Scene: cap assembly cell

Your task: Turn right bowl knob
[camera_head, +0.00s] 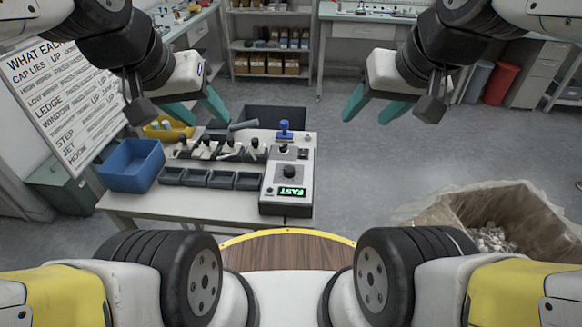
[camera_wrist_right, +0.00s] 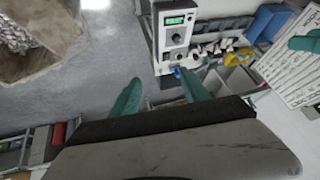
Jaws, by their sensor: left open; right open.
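A grey control box (camera_head: 266,194) with a green-lit display (camera_head: 288,192) reading FAST stands at the right end of the table. A large black knob (camera_head: 289,171) sits above the display, with smaller black controls (camera_head: 284,148) behind it. I cannot tell which is the right bowl knob. The box (camera_wrist_right: 161,58) and large knob (camera_wrist_right: 176,39) also show in the right wrist view. My left gripper (camera_head: 209,120) is open and empty above the table's back left. My right gripper (camera_head: 366,118) is open and empty, right of the box and apart from it.
A blue bin (camera_head: 132,165), dark trays (camera_head: 196,179) and several small fixtures (camera_head: 206,149) fill the white table (camera_head: 170,207) left of the box. A blue-topped part (camera_head: 284,128) stands behind the box. A lined carton (camera_head: 450,205) stands at right. Grey floor lies between.

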